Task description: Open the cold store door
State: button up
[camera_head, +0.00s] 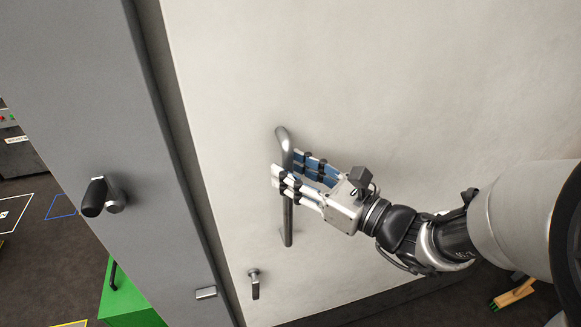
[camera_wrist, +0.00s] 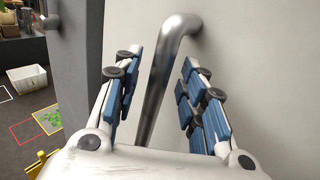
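The cold store door (camera_head: 400,95) is a large off-white panel that fills most of the head view; it looks shut against the grey frame (camera_head: 95,60). A vertical metal bar handle (camera_head: 288,220) stands on the door near its left edge. My gripper (camera_head: 284,175) is at the handle's middle, reaching in from the right. In the wrist view, the handle (camera_wrist: 160,85) passes between the two blue-padded fingers (camera_wrist: 155,90). A gap shows on each side of the bar, so my gripper is open around it.
A small latch lever (camera_head: 255,284) sits below the handle on the door. A dark knob (camera_head: 96,197) sticks out from the grey frame. A green box (camera_head: 128,300) stands at lower left. In the wrist view, a white bin (camera_wrist: 27,78) stands on the floor at left.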

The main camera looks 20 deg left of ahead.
jog(key=shift+x, duration=0.9)
jog(key=shift+c, duration=0.2)
grip_shut()
